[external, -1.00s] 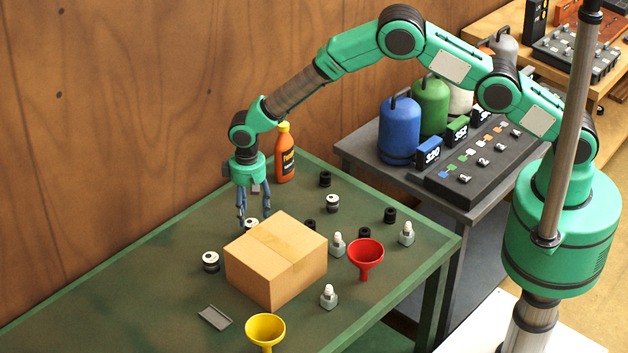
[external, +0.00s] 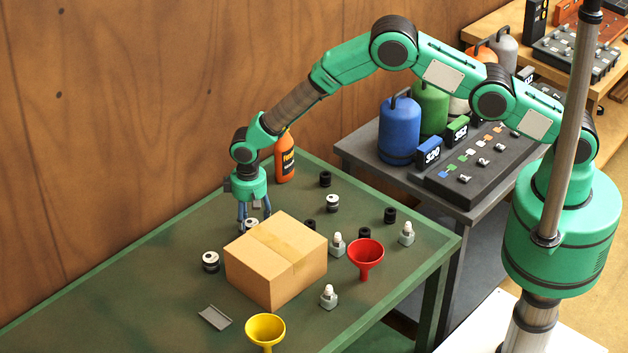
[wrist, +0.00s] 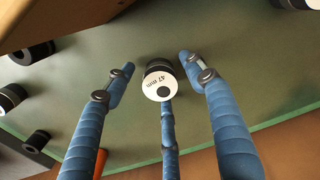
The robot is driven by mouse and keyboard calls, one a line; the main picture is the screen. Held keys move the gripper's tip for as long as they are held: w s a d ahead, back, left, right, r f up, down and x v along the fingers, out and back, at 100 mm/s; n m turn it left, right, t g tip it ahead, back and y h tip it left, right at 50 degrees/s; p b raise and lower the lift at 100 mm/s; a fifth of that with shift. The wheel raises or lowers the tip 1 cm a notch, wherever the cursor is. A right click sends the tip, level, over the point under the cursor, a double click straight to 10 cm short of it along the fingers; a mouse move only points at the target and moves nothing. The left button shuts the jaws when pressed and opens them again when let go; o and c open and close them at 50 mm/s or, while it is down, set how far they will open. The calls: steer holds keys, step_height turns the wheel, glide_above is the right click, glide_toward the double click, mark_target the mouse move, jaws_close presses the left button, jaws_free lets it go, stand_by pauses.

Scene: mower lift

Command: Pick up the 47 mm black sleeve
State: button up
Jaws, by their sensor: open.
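The 47 mm sleeve (wrist: 158,70) is a black cylinder with a white top face, marked "47 mm" and with a dark hole. It stands upright on the green table, and in the external view it shows partly (external: 251,224) behind the box's far left corner. My gripper (external: 253,215) is low over it, pointing down. In the wrist view my gripper (wrist: 158,72) is open, with blue fingers to either side of the sleeve and a third finger in line below it. Gaps show on both sides. Whether the third finger touches it cannot be told.
A cardboard box (external: 275,262) stands close beside my gripper. Similar white-topped sleeves (external: 210,261) (external: 332,203) and several plain black ones (external: 389,215) stand around. An orange bottle (external: 285,160), red funnel (external: 366,256), yellow funnel (external: 265,329) and grey bracket (external: 214,317) are on the table. The left table area is clear.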

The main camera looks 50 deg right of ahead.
mark_target(251, 223)
stand_by(0.4)
jaws_close()
steer(key=shift+r, duration=0.2)
steer(key=shift+r, duration=4.85)
